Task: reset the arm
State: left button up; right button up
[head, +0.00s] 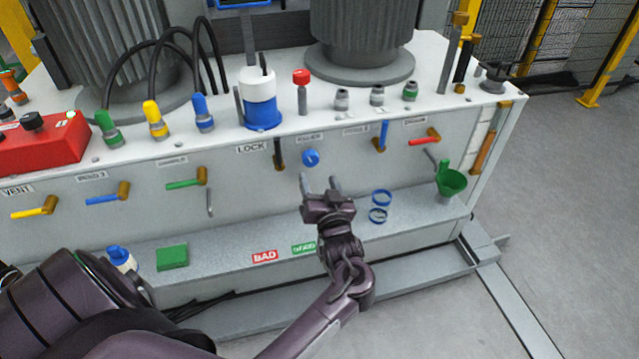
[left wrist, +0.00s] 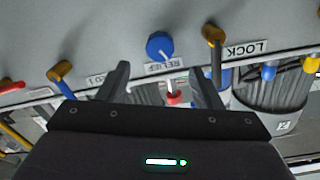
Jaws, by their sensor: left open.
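My left gripper (head: 320,180) is open and empty in the middle of the head view, in front of the grey cabinet's panel (head: 235,160). Its two fingers point at the panel, just below the blue RELIEF knob (head: 310,157). In the left wrist view the gripper (left wrist: 160,70) has its fingers apart, with the blue knob (left wrist: 160,46) seen between and beyond them. No contact shows. My right gripper is not in view.
The lower ledge holds a green block (head: 172,257), a blue-capped bottle (head: 121,258), BAD (head: 264,256) and GOOD (head: 303,248) labels, blue rings (head: 381,197) and a green funnel (head: 451,181). Several valve handles project from the panel. The floor (head: 570,200) at right is clear.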

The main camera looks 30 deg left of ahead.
pick_arm(q)
jog(key=shift+w+a+f, duration=0.1)
dwell(0.3)
